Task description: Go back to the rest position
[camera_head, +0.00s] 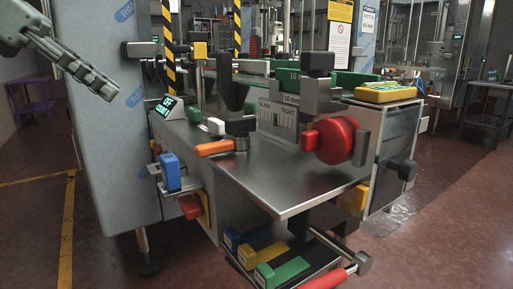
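My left gripper (98,84) hangs in the upper left, reaching in from the left edge in front of the grey machine housing. It is seen edge-on, so its finger gap cannot be made out. Nothing shows in its grasp. It is apart from the steel worktable (285,178) and the machine parts. My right gripper is not in view.
The machine carries a red round knob (336,139), an orange lever (215,147) and a lit display (165,106). A yellow tray (385,94) sits at its right. Below, a tray holds coloured blocks (281,271).

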